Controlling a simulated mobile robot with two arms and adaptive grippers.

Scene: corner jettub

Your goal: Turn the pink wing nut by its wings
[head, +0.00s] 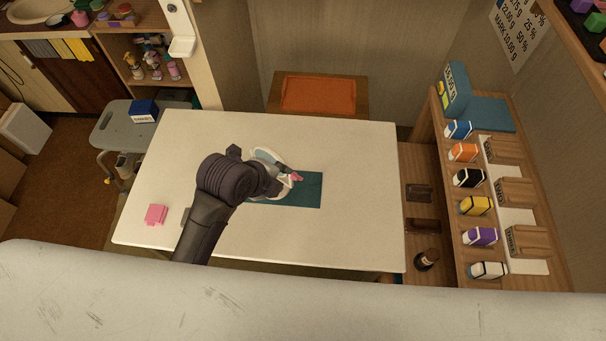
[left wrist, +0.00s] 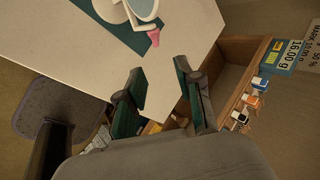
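The pink wing nut (head: 297,177) shows at the side of a white-framed round piece with a pale blue-grey face (head: 267,156), over a teal mat (head: 310,190) on the white table. In the left wrist view the wing nut (left wrist: 154,37) lies beyond the fingertips, with a clear gap. My left gripper (left wrist: 158,72) has its two dark green fingers spread, with nothing between them. In the head view my dark left arm and gripper (head: 276,184) cover part of the white frame and mat. My right gripper is not in view.
An orange-topped stand (head: 318,95) is behind. A wooden shelf with several coloured boxes (head: 480,236) stands at the right. A grey stool (head: 118,125) is at the left.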

